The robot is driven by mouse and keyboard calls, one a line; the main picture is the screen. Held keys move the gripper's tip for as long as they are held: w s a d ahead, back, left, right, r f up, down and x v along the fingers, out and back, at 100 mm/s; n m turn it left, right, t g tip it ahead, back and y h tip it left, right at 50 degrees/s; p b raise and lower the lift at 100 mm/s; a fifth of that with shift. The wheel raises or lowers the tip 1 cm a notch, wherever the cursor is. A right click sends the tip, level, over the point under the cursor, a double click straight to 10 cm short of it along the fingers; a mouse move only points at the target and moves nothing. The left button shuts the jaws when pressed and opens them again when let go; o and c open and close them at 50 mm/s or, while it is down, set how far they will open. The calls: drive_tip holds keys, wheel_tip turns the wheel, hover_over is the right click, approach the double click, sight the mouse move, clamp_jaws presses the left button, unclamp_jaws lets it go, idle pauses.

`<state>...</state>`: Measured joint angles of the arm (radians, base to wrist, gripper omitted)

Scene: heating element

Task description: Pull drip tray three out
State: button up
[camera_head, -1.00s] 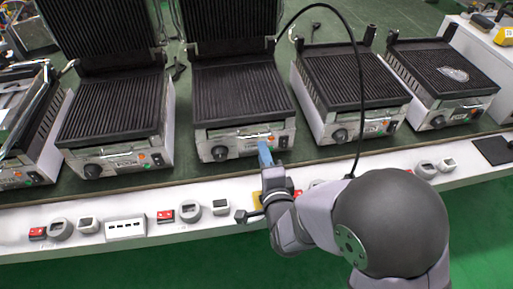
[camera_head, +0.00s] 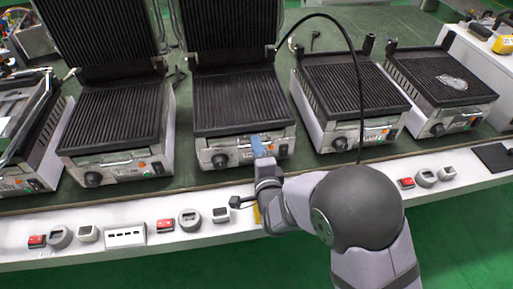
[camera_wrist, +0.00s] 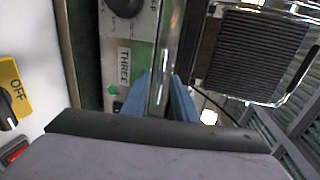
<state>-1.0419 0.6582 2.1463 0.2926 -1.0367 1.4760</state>
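The third grill (camera_head: 242,118) from the left has a ridged plate, a raised lid and a front panel. Its label THREE (camera_wrist: 124,65) is readable in the wrist view. A shiny metal bar (camera_wrist: 166,50), seemingly the front edge of drip tray three, runs along that panel. My gripper (camera_head: 260,144) is at the right part of this front, with its blue fingers pointing at the grill. In the wrist view, the gripper (camera_wrist: 163,88) has one finger on each side of the bar. I cannot tell whether the fingers press on it.
A similar grill stands on the left (camera_head: 115,125) and others on the right (camera_head: 352,95). Red switches (camera_head: 165,225) and grey knobs (camera_head: 190,219) line the white table front. A black cable (camera_head: 357,70) arches over the third and fourth grills.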

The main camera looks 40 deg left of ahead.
drive_tip(key=shift+w+a, duration=0.1)
clamp_jaws()
idle(1.5)
